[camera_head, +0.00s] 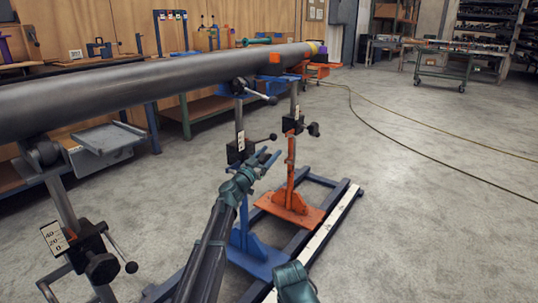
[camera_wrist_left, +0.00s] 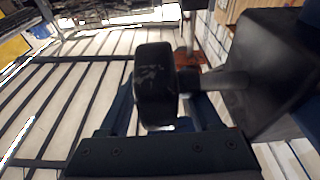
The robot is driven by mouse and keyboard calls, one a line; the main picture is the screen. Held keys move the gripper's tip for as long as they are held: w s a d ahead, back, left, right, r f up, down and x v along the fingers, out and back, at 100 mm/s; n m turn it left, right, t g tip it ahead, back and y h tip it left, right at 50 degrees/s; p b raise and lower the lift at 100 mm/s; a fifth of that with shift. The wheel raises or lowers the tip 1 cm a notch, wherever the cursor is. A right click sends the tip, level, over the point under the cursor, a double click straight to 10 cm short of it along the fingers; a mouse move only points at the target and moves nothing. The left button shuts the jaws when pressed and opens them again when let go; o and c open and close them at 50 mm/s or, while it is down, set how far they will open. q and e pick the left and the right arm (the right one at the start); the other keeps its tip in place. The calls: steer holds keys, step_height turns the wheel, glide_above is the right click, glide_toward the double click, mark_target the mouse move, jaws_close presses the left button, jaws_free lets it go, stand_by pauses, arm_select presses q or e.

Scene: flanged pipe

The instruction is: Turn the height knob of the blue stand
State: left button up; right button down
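The blue stand (camera_head: 257,253) stands under the grey pipe in the head view, with a black clamp block (camera_head: 238,151) and a white scale on its column. My left gripper (camera_head: 268,157) is at the right side of this block. In the left wrist view, the black height knob (camera_wrist_left: 155,85) sits between the two spread fingers of the left gripper (camera_wrist_left: 165,112). A shaft joins the knob to the black block (camera_wrist_left: 262,75) at right. A gap shows between knob and right finger; contact at the left finger cannot be told. My right gripper's fingers are not visible.
A ball-ended lever (camera_head: 272,137) sticks out just above the left gripper. An orange stand (camera_head: 291,195) stands close to the right. The long pipe (camera_head: 150,82) runs overhead across the stands. Open concrete floor (camera_head: 420,190) lies to the right.

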arm_select(q)
steer(key=shift+r+p, duration=0.15)
steer(key=shift+p, duration=0.45)
steer(key=g+p, duration=0.1)
steer(key=p, duration=0.1)
steer(key=g+y+p, duration=0.1)
steer(key=shift+w+d+p, duration=0.15)
steer(key=shift+w+p, duration=0.1)
steer(key=shift+p, duration=0.1)
steer(key=v, duration=1.4)
steer(key=s+d+f+g+y, duration=0.3)
steer(key=s+f+g, duration=0.6)
steer(key=s+f, duration=0.5)
steer(key=shift+s+d+f+n, duration=0.3)
steer(key=shift+s+d+n, duration=0.15)
steer(key=shift+s, duration=0.95)
